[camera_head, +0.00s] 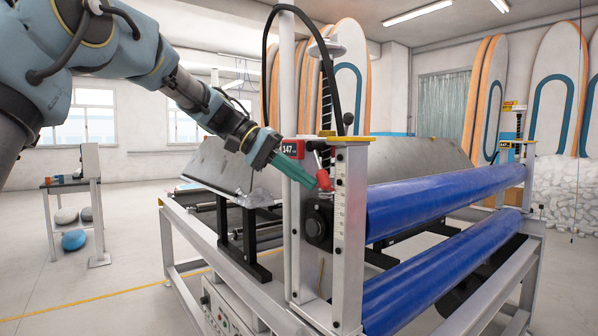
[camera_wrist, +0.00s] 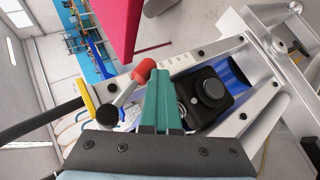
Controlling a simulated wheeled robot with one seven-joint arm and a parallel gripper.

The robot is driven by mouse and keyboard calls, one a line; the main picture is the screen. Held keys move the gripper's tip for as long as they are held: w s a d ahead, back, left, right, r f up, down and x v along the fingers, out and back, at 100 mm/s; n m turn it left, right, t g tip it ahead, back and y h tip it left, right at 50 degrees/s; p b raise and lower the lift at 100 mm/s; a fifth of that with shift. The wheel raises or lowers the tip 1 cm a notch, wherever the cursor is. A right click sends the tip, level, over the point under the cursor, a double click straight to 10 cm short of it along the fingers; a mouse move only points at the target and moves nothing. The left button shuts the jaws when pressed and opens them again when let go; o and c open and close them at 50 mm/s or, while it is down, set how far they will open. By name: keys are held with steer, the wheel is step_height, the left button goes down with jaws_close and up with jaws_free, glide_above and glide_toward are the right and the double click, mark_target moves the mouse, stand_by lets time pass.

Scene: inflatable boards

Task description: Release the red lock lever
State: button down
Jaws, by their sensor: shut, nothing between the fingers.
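The red lock lever (camera_head: 324,181) is on the upright post at the near end of the roller machine, beside the measuring scale. In the wrist view its red-orange knob (camera_wrist: 143,71) is just left of the fingertips, with a metal shaft running down-left from it. My gripper (camera_head: 311,183) has teal fingers that point down-right at the lever. In the wrist view my gripper (camera_wrist: 162,72) is shut and empty, its fingertips close beside the knob. I cannot tell whether they touch it.
A red display reading 147 (camera_head: 291,148) is close above my fingers. A black housing (camera_wrist: 205,92) sits right of the fingertips. Two blue rollers (camera_head: 440,197) extend to the right. A black cable (camera_head: 268,50) arches above the post.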

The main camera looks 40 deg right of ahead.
steer(key=s+r+n+g+h+p, duration=0.1)
steer(key=s+r+n+g+h, duration=0.2)
steer(key=g, duration=0.6)
steer(key=shift+s+a+r+n+h+p, duration=0.25)
steer(key=shift+s+n+h, duration=0.35)
steer(key=shift+s+n, duration=0.8)
steer(key=shift+w+d+n+g, duration=0.1)
steer(key=shift+w+n+g, duration=0.1)
steer(key=shift+n+g, duration=0.1)
